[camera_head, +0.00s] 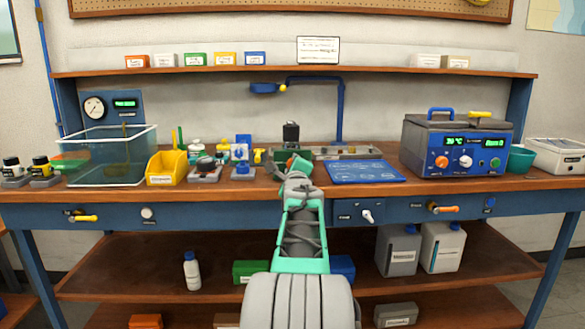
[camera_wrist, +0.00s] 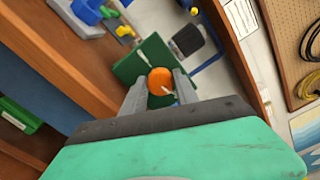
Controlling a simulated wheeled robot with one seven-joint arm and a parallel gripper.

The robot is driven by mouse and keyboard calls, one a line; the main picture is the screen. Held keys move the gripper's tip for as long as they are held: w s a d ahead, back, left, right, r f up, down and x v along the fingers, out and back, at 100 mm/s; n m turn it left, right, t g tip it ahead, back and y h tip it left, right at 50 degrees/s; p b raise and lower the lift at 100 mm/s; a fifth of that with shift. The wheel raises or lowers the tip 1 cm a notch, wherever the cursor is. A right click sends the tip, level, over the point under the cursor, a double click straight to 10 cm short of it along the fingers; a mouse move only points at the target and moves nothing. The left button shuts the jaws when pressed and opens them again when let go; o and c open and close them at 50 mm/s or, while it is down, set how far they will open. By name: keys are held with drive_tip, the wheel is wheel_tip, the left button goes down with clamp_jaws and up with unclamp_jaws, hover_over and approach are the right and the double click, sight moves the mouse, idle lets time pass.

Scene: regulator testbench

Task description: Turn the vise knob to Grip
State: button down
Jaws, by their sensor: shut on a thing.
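The vise knob (camera_wrist: 160,79) is round and orange and sits on the face of a dark green block, the vise (camera_wrist: 133,64). A small white pointer mark shows near the knob's lower right edge. My gripper (camera_wrist: 159,88) has one grey finger on each side of the knob and is shut on it. In the head view my gripper (camera_head: 297,171) is at the bench's front edge, in front of the green vise (camera_head: 281,155). I cannot read any Grip label.
A black cylinder (camera_head: 291,133) stands behind the vise. A blue mat (camera_head: 352,171) lies to its right, and a blue stand (camera_head: 243,172) to its left. A white knob (camera_head: 367,216) is on the bench's front panel. The wooden bench edge (camera_wrist: 58,65) runs close by in the wrist view.

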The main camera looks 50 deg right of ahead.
drive_tip(key=shift+m, duration=0.8)
drive_tip(key=c, duration=0.9)
unclamp_jaws()
drive_tip(key=shift+c, duration=0.2)
drive_tip(key=v, duration=0.7)
drive_tip(key=shift+s+a+p, duration=0.25)
drive_tip(key=shift+s+p, duration=0.05)
drive_tip(key=shift+p, duration=0.15)
